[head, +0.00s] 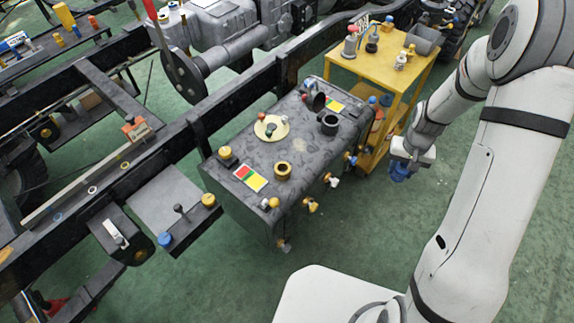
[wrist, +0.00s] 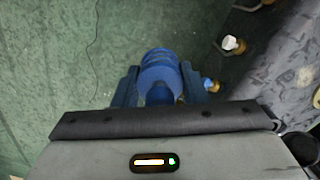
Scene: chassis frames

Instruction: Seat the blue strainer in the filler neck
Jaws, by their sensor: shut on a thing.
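My gripper (head: 399,168) hangs to the right of the dark fuel tank, over the green floor. In the wrist view my gripper (wrist: 158,88) is shut on the blue strainer (wrist: 158,66), a round ribbed blue piece between the two dark blue fingers. In the head view the strainer shows only as a small blue patch and blends with the fingers. The tank (head: 245,205) has a black open neck (head: 328,123) on its top and a brass-coloured ring with a dark opening (head: 283,171) nearer the front. I cannot tell which is the filler neck.
Several small fittings (head: 311,206) stick out from the tank's right side. A cream dish (head: 272,128) and red-yellow labels (head: 250,177) are on its top. A yellow cart (head: 405,58) stands behind. A black chassis rail (head: 225,98) runs left of the tank.

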